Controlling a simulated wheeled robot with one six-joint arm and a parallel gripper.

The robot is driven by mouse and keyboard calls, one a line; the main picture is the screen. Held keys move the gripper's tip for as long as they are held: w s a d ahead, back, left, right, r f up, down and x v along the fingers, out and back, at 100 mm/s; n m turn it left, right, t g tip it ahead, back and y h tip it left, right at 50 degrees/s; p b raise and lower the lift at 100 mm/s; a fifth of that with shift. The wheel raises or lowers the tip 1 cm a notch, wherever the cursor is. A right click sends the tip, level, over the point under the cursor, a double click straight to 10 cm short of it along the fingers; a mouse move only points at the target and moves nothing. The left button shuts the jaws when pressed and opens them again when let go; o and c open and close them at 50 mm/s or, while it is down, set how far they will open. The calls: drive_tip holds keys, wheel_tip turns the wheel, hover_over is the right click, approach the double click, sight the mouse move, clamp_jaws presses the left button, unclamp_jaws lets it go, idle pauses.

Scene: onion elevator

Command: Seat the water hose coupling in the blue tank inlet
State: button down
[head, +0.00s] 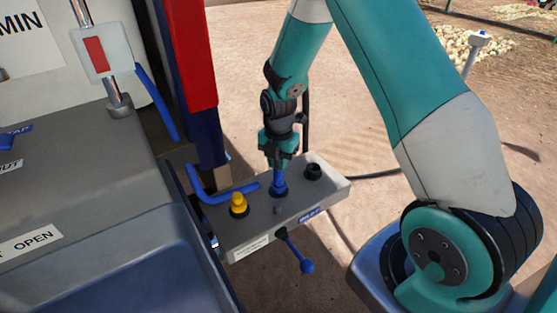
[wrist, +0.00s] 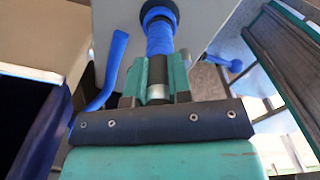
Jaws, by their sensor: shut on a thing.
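The blue water hose coupling (head: 279,182) stands upright at the middle port of a grey panel box. My gripper (head: 278,158) is above it, pointing down, with its jaws shut on the coupling. In the wrist view the ribbed blue coupling (wrist: 159,42) runs from between the green fingers (wrist: 158,78) to a dark ring (wrist: 158,10) on the panel. Its lower end is inside or against that ring; how deep it sits is hidden. A dark collar of the middle inlet (head: 279,193) shows around its foot.
The grey panel box (head: 335,187) also carries a yellow fitting (head: 239,204) on the left and a black port (head: 313,171) on the right. A blue-handled lever (head: 305,265) hangs at its front. A bent blue pipe (head: 195,183) and a red-and-blue post (head: 190,60) stand close on the left.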

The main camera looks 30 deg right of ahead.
drive_tip(key=c, duration=1)
unclamp_jaws()
drive_tip(key=shift+o, duration=0.2)
wheel_tip(320, 180, up, 18)
drive_tip(key=shift+f+p, duration=0.25)
drive_tip(key=shift+p, duration=0.2)
drive_tip(key=s+a+r+m+y+p, duration=0.1)
drive_tip(key=s+a+r+m, duration=0.3)
drive_tip(key=s, duration=0.4)
drive_tip(key=s+a+r+m+y+p, duration=0.1)
drive_tip(key=s+a+r+m+p, duration=0.2)
drive_tip(key=s+a+r+m, duration=0.2)
drive_tip(key=s+a+r+m+y+p, duration=0.2)
drive_tip(key=s+a+r+m, duration=0.2)
drive_tip(key=s+a+m, duration=0.4)
drive_tip(key=s, duration=0.3)
drive_tip(key=shift+s+a+r, duration=0.3)
drive_tip(key=shift+s, duration=0.1)
